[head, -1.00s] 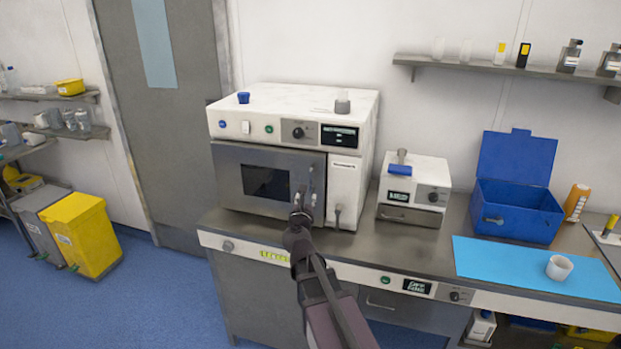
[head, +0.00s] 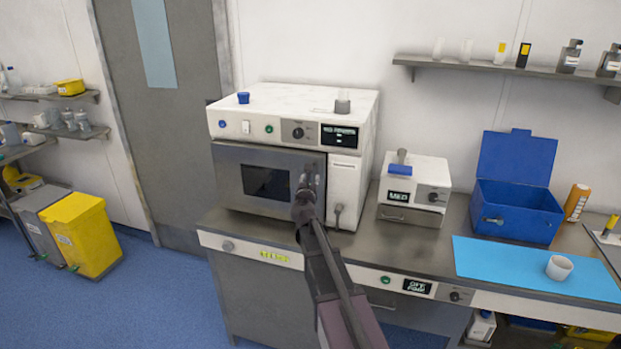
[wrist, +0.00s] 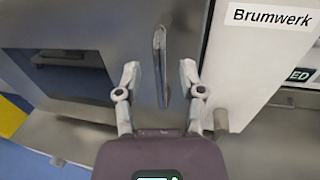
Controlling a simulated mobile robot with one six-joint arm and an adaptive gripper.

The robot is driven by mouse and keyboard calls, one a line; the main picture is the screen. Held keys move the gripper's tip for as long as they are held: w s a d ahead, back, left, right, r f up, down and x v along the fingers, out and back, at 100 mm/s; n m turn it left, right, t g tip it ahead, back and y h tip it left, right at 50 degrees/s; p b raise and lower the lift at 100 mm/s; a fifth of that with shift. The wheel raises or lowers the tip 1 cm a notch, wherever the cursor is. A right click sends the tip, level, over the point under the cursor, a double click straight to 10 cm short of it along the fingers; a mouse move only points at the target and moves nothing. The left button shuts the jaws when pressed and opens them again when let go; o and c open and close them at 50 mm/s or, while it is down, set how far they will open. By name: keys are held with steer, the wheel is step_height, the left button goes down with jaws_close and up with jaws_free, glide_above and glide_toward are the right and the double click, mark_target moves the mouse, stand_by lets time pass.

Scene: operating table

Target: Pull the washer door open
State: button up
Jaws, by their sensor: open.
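The washer is a white benchtop unit (head: 345,200) with a grey front door (head: 230,180) that has a dark window (head: 267,182). The door looks shut. In the wrist view the door (wrist: 110,25) carries an upright metal handle (wrist: 160,60) near its right edge. My gripper (head: 308,178) is in front of the door's right side and hides most of the handle in the head view. In the wrist view my gripper (wrist: 160,78) is open, with one finger on each side of the handle. Neither finger visibly touches it.
The counter (head: 410,238) runs under the washer. A small white device (head: 425,172) and a blue open box (head: 515,215) stand to the right. A blue mat (head: 500,268) holds a white cup (head: 559,267). A yellow bin (head: 85,235) stands on the floor at left.

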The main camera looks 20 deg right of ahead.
steer(key=shift+x, duration=0.85)
steer(key=shift+c, duration=0.2)
jaws_close()
